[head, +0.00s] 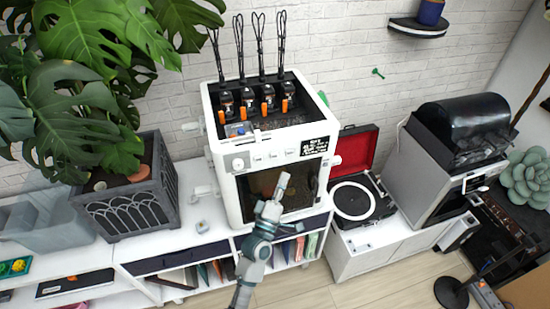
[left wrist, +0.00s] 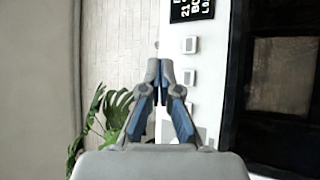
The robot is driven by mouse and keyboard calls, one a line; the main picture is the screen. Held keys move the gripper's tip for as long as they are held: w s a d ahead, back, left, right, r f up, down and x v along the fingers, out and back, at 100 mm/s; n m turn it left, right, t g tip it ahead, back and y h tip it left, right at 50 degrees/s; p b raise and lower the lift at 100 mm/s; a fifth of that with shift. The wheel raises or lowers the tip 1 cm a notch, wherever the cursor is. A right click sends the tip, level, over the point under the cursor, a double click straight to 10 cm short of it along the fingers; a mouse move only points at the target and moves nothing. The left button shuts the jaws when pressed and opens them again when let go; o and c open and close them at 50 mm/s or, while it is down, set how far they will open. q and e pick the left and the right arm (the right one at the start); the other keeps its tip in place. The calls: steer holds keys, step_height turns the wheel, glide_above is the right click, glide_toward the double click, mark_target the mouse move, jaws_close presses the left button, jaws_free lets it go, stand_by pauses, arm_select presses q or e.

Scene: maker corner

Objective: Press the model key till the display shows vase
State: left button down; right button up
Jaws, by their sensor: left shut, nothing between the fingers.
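The white printer-like machine (head: 225,185) stands on the white cabinet. Its front panel has a round knob, a row of small pale keys (head: 273,156) and a black display (head: 314,146) with white text at the right end. The text is too small to read in the head view; in the left wrist view the display (left wrist: 192,10) is cut off at the top. Two square keys (left wrist: 190,45) show below it there; I cannot tell which is the model key. My left gripper (head: 284,177) is shut and empty, in front of the dark window below the keys. Its fingertips (left wrist: 160,66) appear left of the keys in the wrist view.
A large potted plant (head: 128,205) stands left of the machine. A record player (head: 355,199) with a red-lined lid and a grey machine (head: 425,165) stand to the right. Orange-tipped parts and black cables sit on top of the machine.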

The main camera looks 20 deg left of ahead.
mark_target(274, 156)
arm_select(q)
steer(key=w+a, duration=0.2)
steer(key=w+a+b, duration=0.1)
steer(key=w, duration=0.2)
steer(key=shift+a, duration=0.35)
steer(key=shift+d, duration=0.3)
steer(key=shift+a, duration=0.15)
stand_by(0.4)
steer(key=shift+a, duration=0.1)
steer(key=shift+w+a, duration=0.15)
steer(key=shift+w, duration=0.1)
stand_by(0.6)
